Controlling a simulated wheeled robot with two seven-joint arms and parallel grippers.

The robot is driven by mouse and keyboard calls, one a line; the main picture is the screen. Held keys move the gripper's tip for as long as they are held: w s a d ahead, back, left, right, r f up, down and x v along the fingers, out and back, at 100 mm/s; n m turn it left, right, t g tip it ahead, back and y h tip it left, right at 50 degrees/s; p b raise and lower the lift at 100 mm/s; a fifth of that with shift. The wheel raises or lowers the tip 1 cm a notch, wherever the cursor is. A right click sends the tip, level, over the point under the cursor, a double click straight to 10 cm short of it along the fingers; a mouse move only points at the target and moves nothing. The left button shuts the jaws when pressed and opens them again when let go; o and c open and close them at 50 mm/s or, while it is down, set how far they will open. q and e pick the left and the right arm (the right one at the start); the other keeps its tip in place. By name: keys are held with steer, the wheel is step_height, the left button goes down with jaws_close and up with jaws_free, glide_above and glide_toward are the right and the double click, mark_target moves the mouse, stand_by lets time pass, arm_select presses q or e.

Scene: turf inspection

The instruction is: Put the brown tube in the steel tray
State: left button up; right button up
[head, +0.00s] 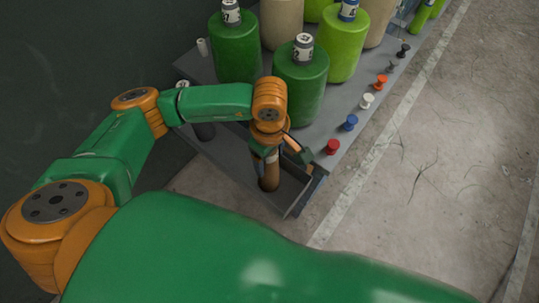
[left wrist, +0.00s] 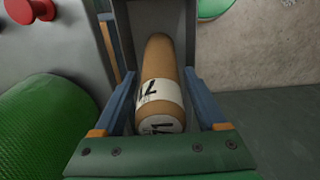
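The brown tube (head: 269,181) stands in a grey open-topped tray (head: 292,203) at the shelf's near end, which looks like the steel tray. My left gripper (head: 279,158) is right over it, pointing down. In the left wrist view the tube (left wrist: 159,78), with a white marked label, lies between the blue fingers of the gripper (left wrist: 158,74). The fingers look open, with a narrow gap beside the tube. The tray's grey wall (left wrist: 157,15) shows behind the tube. The tube's lower end is partly hidden by the tray. My right gripper is not in view.
Green canisters (head: 301,85) and other labelled containers stand on the grey shelf above the tray. Several coloured knobs, such as a red one (head: 332,146) and a blue one (head: 349,122), line its right edge. Open concrete floor (head: 430,150) lies to the right.

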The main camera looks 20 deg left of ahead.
arm_select(q)
steer(key=shift+o, duration=0.4)
steer(key=shift+r, duration=0.45)
step_height(320, 180, up, 12)
steer(key=shift+f+b, duration=0.2)
steer(key=shift+b, duration=0.4)
steer(key=shift+f, duration=0.1)
